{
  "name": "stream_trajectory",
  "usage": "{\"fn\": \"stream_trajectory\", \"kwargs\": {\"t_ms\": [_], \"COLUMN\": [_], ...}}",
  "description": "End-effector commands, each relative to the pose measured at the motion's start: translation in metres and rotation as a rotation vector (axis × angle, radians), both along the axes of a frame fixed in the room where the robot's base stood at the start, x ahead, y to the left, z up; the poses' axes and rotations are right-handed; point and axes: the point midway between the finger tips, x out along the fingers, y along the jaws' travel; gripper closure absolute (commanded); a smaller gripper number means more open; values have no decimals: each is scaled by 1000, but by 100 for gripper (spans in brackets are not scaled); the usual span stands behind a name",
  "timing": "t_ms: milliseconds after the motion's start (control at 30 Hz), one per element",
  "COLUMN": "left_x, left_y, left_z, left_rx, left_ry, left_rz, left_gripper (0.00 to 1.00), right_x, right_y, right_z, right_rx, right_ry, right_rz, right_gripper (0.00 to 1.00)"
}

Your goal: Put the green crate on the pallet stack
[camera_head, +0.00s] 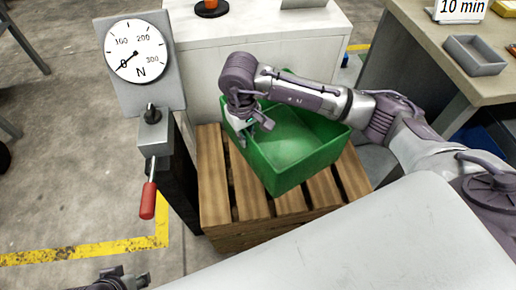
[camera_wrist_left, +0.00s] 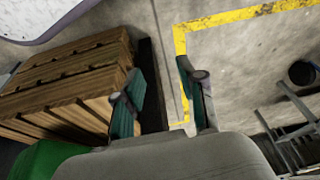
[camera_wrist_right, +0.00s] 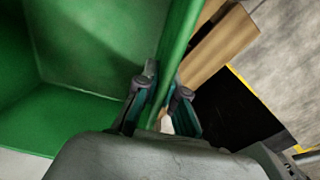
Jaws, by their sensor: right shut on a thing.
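The green crate (camera_head: 310,165) is empty and sits at an angle over the wooden pallet stack (camera_head: 215,185) in the head view. I cannot tell whether its underside touches the slats. My right gripper (camera_head: 254,126) is shut on the crate's left wall. In the right wrist view that green wall (camera_wrist_right: 176,45) runs between the two fingers (camera_wrist_right: 161,98). My left gripper (camera_head: 118,280) is at the bottom edge of the head view, away from the crate. In the left wrist view its fingers (camera_wrist_left: 163,90) stand apart with nothing between them, beside the pallet stack (camera_wrist_left: 60,85).
A force gauge (camera_head: 140,54) on a post with a red-handled lever (camera_head: 149,200) stands left of the pallets. A white cabinet (camera_head: 205,75) is behind them. A workbench (camera_head: 445,60) with a grey tray (camera_head: 475,55) is at right. Floor at left is open.

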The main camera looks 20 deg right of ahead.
Motion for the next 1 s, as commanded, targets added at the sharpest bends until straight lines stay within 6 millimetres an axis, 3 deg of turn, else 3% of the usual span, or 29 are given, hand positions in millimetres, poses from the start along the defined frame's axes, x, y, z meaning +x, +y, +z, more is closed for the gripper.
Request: {"fn": "stream_trajectory", "kwargs": {"t_ms": [100,300,500,1000], "left_x": [0,10,33,43], "left_y": [0,-3,-10,-13], "left_z": [-4,-4,0,4], "left_rx": [0,-9,-32,-42], "left_ry": [0,-47,-155,-204], "left_rz": [0,-4,-14,-17], "left_gripper": [60,60,60,60], "right_x": [0,0,0,1], "right_y": [0,-1,0,-1], "right_z": [-19,-36,-62,-67], "right_rx": [-1,-2,-1,-1], "right_ry": [-1,-1,-2,-5], "right_rz": [-1,-1,-1,0], "right_gripper": [100,100,100,100]}}
